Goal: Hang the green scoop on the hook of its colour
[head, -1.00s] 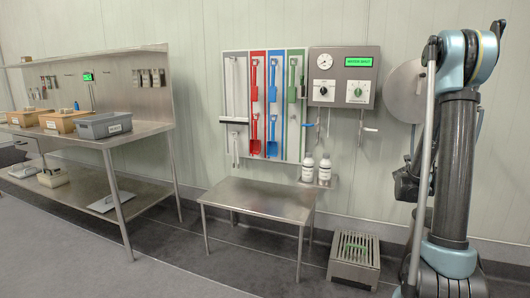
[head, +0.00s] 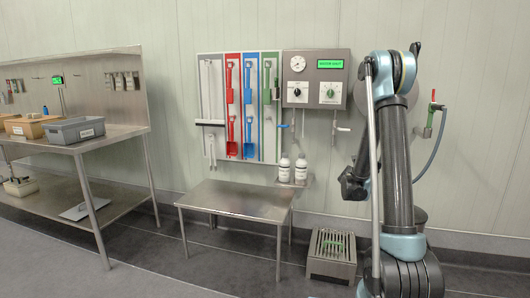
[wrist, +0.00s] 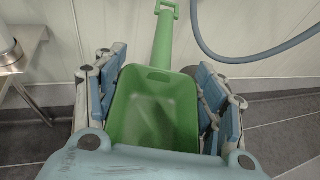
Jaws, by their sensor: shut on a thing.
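The green scoop (wrist: 155,105) fills the middle of the wrist view, with its handle (wrist: 163,40) pointing up and away. My gripper (wrist: 160,95) is shut on it, one blue-padded finger on each side of its bowl. In the head view my gripper (head: 354,184) is a dark shape low beside my arm, and the held scoop cannot be made out there. The wall board (head: 210,170) has white, red, blue and green strips. The hooks are too small to make out.
A steel table (head: 235,200) stands below the board. Two white bottles (head: 284,168) sit on a small shelf beside it. A grated step (head: 331,255) is on the floor. A control box (head: 316,78) is right of the board. A hose (head: 437,150) hangs on the right.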

